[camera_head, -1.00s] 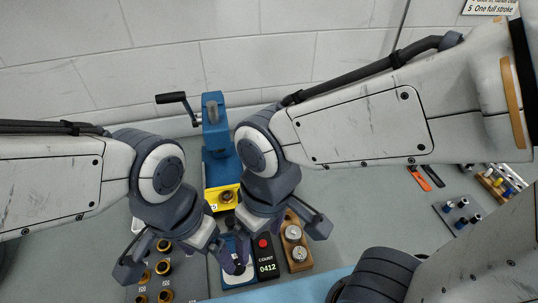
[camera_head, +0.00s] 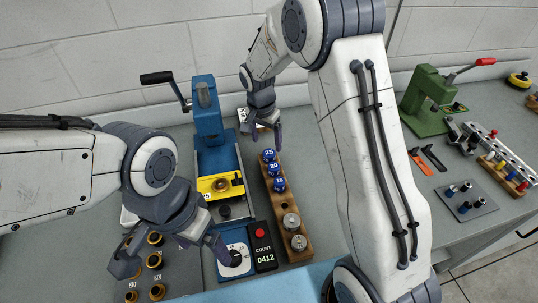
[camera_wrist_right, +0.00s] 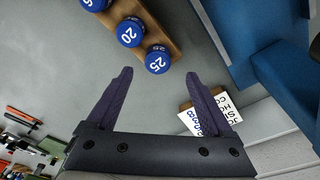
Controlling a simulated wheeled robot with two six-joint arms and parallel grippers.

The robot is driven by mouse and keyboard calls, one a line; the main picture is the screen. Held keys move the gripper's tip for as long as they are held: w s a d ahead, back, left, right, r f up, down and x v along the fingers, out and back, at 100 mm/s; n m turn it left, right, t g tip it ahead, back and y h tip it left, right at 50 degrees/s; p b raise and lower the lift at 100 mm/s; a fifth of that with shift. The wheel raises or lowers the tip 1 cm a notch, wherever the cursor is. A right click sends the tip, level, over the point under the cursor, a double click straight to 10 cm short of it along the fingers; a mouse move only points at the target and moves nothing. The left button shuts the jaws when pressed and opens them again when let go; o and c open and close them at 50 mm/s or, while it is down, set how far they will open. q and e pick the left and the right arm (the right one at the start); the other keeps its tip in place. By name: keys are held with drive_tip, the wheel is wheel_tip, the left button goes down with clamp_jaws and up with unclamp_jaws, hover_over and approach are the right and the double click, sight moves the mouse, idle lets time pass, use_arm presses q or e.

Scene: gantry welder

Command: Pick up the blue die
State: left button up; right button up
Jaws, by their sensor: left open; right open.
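Blue dies stand in a row on a wooden rack (camera_head: 305,252): one marked 25 (camera_head: 268,155), one marked 20 (camera_head: 274,169) and a third (camera_head: 279,184) in front. In the right wrist view, the 25 die (camera_wrist_right: 158,60) appears near the gap between my fingertips, with the 20 die (camera_wrist_right: 130,33) beyond it. My right gripper (camera_head: 266,137) is open and empty, just behind the rack's far end. My left gripper (camera_head: 175,260) is open over the left front of the bench, beside the white dial plate. No die is between either pair of fingers.
A blue press (camera_head: 208,120) with a yellow block stands left of the rack. A black counter (camera_head: 262,245) sits at the rack's front left. Two silver dies (camera_head: 291,221) share the rack. Brass parts (camera_head: 155,262) stand front left.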

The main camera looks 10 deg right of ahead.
sight(269, 152)
drive_tip(key=shift+w+d+f+p, duration=0.15)
drive_tip(key=shift+f+p, duration=0.1)
drive_tip(key=shift+f, duration=0.8)
drive_tip(key=shift+s+d+f+p, duration=0.1)
drive_tip(key=shift+f+p, duration=0.2)
drive_tip(key=shift+f, duration=0.7)
drive_tip(key=shift+w+d+f+p, duration=0.15)
drive_tip(key=shift+f+p, duration=0.1)
drive_tip(key=shift+f, duration=0.8)
drive_tip(key=shift+r, duration=0.1)
clamp_jaws()
